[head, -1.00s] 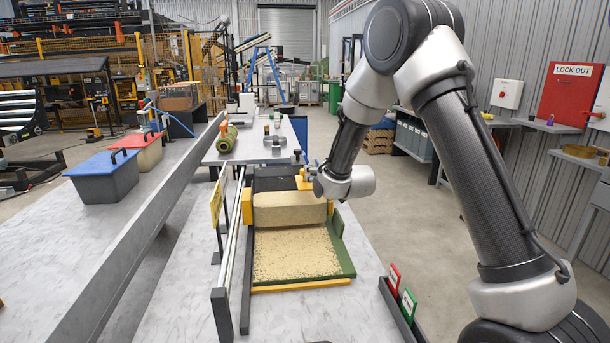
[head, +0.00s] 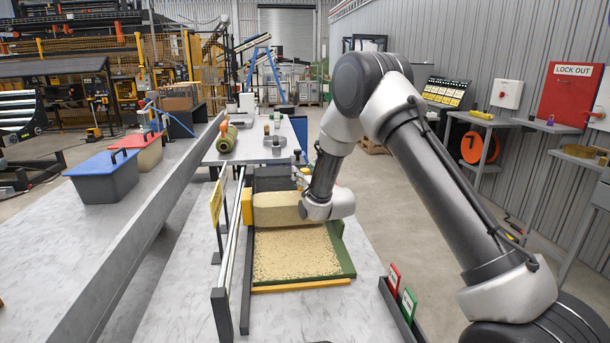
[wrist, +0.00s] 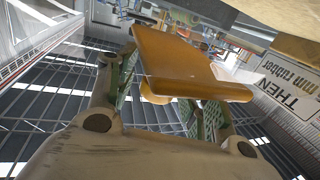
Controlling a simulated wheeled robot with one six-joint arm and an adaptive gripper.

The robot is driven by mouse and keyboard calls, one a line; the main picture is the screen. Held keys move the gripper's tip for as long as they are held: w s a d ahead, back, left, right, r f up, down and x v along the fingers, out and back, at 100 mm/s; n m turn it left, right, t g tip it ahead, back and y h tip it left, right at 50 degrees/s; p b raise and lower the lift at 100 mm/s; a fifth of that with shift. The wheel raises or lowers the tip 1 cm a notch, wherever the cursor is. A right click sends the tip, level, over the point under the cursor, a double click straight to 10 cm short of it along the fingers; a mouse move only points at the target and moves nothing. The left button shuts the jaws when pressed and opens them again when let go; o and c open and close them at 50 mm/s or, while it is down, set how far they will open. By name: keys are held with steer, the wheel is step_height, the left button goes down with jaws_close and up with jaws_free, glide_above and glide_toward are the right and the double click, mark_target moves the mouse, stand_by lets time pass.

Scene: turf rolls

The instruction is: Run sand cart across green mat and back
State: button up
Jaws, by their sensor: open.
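The sand cart (head: 290,216), a long beige box with a yellow end plate, stands across the far end of a sand-covered bed (head: 295,255). Green edging (head: 340,250) shows along the bed's front and right side; any mat surface under the sand is hidden. My gripper (head: 302,177) is open just above and behind the cart, partly hidden by my wrist. In the wrist view an orange-yellow bar (wrist: 195,65) lies between and in front of the spread fingers. I cannot tell whether they touch it.
A silver rail with a yellow sign (head: 216,204) runs along the bed's left side. A rack with red and green cards (head: 400,290) stands at the front right. A green roll (head: 226,137) and small tools lie on the table behind. The bench in front is clear.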

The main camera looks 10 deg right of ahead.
jaws_close()
steer(key=w, duration=1)
steer(key=shift+r, duration=0.15)
jaws_free()
steer(key=v, duration=1.2)
steer(key=shift+w, duration=0.1)
